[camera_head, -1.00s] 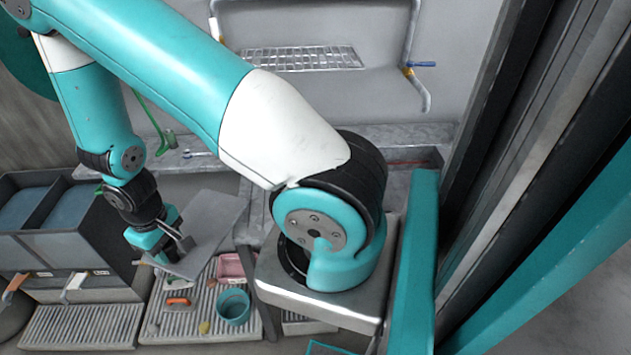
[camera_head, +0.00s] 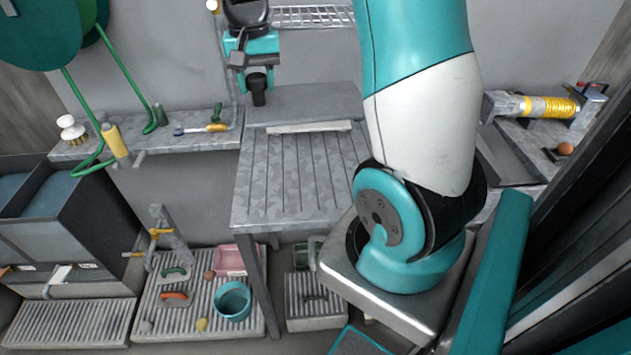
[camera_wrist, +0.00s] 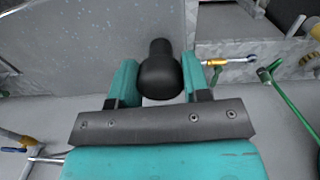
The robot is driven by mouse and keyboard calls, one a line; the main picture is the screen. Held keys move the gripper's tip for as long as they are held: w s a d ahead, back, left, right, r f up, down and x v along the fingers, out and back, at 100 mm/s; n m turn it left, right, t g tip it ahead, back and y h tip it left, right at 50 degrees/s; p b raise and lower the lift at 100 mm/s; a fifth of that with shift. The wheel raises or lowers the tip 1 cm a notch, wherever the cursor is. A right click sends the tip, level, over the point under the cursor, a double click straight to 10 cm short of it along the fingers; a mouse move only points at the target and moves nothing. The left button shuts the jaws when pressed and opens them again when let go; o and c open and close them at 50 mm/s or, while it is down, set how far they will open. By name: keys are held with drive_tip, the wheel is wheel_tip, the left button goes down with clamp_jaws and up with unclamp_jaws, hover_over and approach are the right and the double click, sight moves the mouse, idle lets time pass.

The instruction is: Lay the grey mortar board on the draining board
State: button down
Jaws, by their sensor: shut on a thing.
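My gripper (camera_head: 258,76) is above the back left of the draining board (camera_head: 295,180), a grey ridged slab on legs. It is shut on a black knob-like handle, which the wrist view shows between the teal fingers (camera_wrist: 157,85). The grey mortar board (camera_head: 310,103) is a flat plate seen beside and below the gripper, over the far end of the draining board. It also fills the upper left of the wrist view (camera_wrist: 85,50). It looks roughly level; I cannot tell whether it touches the draining board.
A ledge (camera_head: 190,142) with a yellow roller and brushes lies to the left. A wire rack (camera_head: 312,17) is on the wall behind. A floor grate (camera_head: 175,315) holds a teal pot (camera_head: 233,300) and tools. The draining board's ridged front is clear.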

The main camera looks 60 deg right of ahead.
drive_tip(key=shift+s+d+r+m, duration=0.4)
drive_tip(key=shift+d+r, duration=0.05)
drive_tip(key=shift+r, duration=0.1)
drive_tip(key=shift+s+d, duration=0.15)
drive_tip(key=shift+s, duration=0.05)
wheel_tip(320, 180, down, 19)
drive_tip(key=shift+f+p, duration=0.1)
drive_tip(key=shift+p, duration=0.5)
drive_tip(key=c, duration=0.6)
unclamp_jaws()
